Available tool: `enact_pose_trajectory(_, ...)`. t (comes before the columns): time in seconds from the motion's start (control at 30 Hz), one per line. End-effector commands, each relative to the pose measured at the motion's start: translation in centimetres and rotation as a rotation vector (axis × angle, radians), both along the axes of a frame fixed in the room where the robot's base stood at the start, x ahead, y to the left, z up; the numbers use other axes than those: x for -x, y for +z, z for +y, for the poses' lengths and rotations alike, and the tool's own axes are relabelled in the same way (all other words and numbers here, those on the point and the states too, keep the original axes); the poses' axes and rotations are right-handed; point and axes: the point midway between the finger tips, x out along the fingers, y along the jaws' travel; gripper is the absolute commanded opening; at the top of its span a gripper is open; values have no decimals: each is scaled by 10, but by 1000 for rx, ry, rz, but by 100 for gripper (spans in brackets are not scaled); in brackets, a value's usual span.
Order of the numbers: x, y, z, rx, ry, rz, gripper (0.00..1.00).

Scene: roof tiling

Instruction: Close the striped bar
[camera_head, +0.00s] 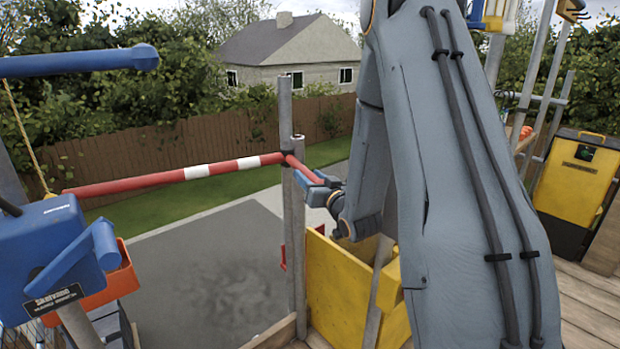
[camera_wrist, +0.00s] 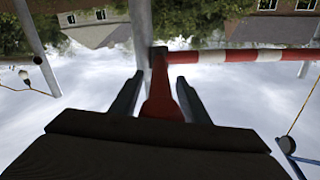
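The striped bar (camera_head: 222,168), red with white bands, runs across the gap from near the blue box at left to a grey upright post (camera_head: 285,130). Its short red end bends past the post toward my gripper (camera_head: 322,184). In the wrist view the banded part (camera_wrist: 250,56) runs to the right, and the red end (camera_wrist: 160,92) lies between the fingers of my gripper (camera_wrist: 157,92). The fingers stand apart with a visible gap on each side of the red end. Whether the bar's far left end touches anything is unclear.
A blue hoist box (camera_head: 65,250) with an orange tray (camera_head: 110,290) stands at left, under a blue beam (camera_head: 80,62). A yellow panel (camera_head: 340,285) is below my gripper. A yellow-and-black case (camera_head: 575,180) stands at right. Beyond the bar is an open drop to the paving.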

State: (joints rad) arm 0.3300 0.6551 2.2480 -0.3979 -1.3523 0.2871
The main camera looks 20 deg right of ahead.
Motion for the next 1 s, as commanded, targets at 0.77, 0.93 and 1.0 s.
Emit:
enact_pose_trajectory(0.77, 77, 0, -4, 0, 1, -1, 42)
enact_pose_trajectory(0.93, 78, 0, -4, 0, 1, -1, 42)
enact_pose_trajectory(1.0, 78, 0, -4, 0, 1, 0, 35)
